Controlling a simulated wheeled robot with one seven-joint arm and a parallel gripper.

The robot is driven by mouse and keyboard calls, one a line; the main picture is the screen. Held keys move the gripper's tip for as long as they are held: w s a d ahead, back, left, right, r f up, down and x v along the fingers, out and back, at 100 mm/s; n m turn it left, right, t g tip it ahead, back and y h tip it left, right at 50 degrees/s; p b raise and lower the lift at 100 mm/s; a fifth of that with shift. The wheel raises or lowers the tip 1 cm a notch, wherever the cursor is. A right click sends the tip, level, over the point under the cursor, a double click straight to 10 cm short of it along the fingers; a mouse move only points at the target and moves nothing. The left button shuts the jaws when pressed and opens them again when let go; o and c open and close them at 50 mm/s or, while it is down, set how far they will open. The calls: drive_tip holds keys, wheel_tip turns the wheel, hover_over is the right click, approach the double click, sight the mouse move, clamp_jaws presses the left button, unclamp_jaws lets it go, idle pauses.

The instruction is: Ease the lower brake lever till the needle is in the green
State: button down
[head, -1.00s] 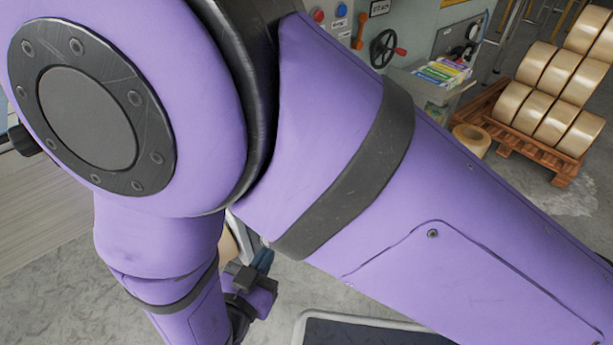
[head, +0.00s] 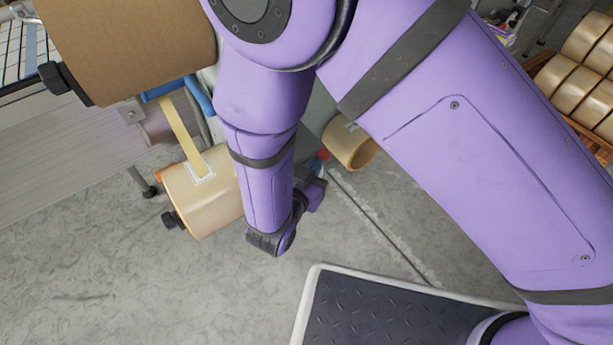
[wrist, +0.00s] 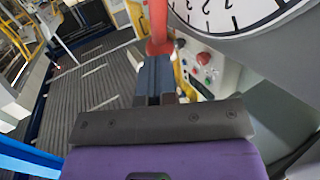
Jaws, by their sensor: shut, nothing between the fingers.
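In the wrist view my gripper (wrist: 155,78) points up the picture with its dark fingers closed together and nothing between them. A red lever or handle (wrist: 158,28) stands just beyond the fingertips, overlapping them in the picture; I cannot tell whether they touch. Part of a round white gauge (wrist: 232,14) with black marks shows at the upper right. Its needle and any green zone are not in view. In the head view my forearm hides most of the gripper, and a small red piece (head: 323,154) shows beside the wrist. I cannot tell upper from lower lever.
In the head view, a tan tape roll (head: 210,213) with a strip rising from it stands left of my forearm, another roll (head: 350,148) to its right. A large brown cylinder or box (head: 125,50) fills the upper left. A tread mat (head: 375,312) lies below; grey floor is open.

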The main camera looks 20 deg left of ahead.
drive_tip(key=shift+w, duration=0.3)
drive_tip(key=shift+d, duration=0.1)
drive_tip(key=shift+x, duration=0.75)
drive_tip(key=shift+d, duration=0.15)
